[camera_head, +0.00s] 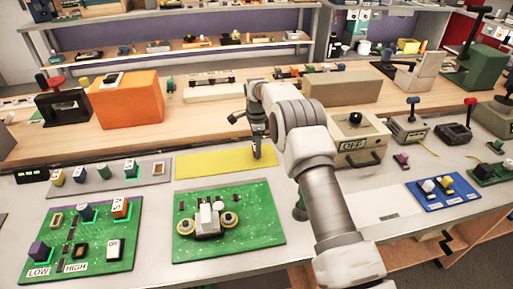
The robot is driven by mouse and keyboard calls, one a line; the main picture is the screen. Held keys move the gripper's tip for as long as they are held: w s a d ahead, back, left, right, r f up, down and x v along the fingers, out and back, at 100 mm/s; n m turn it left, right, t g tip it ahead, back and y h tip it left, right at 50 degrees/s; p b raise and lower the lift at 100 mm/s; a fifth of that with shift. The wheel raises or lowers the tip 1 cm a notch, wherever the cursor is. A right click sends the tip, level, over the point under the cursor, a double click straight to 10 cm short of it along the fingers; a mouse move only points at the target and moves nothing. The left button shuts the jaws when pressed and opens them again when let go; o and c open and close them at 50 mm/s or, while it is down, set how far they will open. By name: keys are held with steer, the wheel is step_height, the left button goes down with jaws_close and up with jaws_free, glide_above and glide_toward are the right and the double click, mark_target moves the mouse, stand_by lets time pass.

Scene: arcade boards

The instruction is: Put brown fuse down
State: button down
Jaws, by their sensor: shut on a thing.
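My gripper (257,152) points down over the yellow board (205,165), near its right end. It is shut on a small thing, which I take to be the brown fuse. The fuse is too small and too covered by the fingers to make out its colour or shape. I cannot tell whether it touches the yellow board or hangs just above it.
Two green circuit boards, one on the left (40,268) and one in the middle (268,230), lie in front. A grey strip (152,168) with several coloured parts lies left of the yellow board. A beige OFF box (355,140) and a blue board (425,202) are at right.

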steer(key=shift+f, duration=0.2)
steer(key=shift+c, duration=1.1)
jaws_free()
